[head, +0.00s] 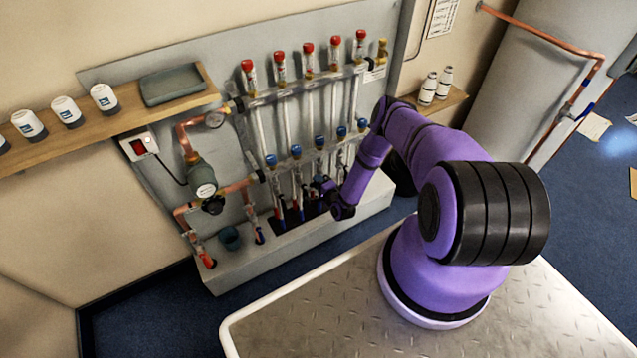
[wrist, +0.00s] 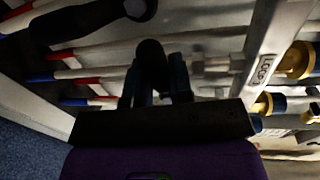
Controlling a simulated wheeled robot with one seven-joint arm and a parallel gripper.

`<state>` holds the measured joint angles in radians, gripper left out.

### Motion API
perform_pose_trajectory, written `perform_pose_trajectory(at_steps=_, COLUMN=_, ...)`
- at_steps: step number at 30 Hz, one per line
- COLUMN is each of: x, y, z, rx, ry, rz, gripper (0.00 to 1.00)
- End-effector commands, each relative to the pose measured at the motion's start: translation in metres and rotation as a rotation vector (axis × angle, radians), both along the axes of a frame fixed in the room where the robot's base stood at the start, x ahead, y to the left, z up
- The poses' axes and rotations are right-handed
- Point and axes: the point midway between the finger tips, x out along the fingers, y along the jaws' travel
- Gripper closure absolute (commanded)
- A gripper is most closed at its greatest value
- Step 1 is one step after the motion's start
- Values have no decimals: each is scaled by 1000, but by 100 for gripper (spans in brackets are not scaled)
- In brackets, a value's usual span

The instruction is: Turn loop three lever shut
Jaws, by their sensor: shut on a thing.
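My gripper (head: 325,187) is low at the manifold, among the lower pipes, under the blue-capped row. In the wrist view my gripper (wrist: 155,88) is shut on a black lever (wrist: 151,58), with a finger on each side of it. A metal fitting lies just right of the lever. A label reading "LOOP" (wrist: 263,68) is on the rail; its number is not legible. In the head view my arm and gripper hide the held lever.
Another black handle (wrist: 90,22) is close by at the upper left of the wrist view. Pipes with red and blue bands run alongside. A pump (head: 202,178), a dark cup (head: 230,238) and a shelf (head: 130,105) are left of the manifold.

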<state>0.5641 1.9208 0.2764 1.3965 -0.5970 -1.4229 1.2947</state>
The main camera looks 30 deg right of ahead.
Motion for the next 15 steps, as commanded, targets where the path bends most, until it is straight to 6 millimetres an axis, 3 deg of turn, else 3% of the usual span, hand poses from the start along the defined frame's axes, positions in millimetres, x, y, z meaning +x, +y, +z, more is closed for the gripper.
perform_pose_trajectory(at_steps=3, x=1, y=0, z=2, rx=2, ry=-6, rz=-1, gripper=100)
perform_pose_trajectory(at_steps=4, x=1, y=0, z=2, rx=2, ry=-6, rz=-1, gripper=75)
perform_pose_trajectory(at_steps=6, x=1, y=0, z=2, rx=2, ry=-5, rz=-1, gripper=59)
perform_pose_trajectory(at_steps=7, x=1, y=0, z=2, rx=1, ry=-5, rz=0, gripper=55)
perform_pose_trajectory(at_steps=15, x=0, y=0, z=1, rx=0, ry=-3, rz=0, gripper=55)
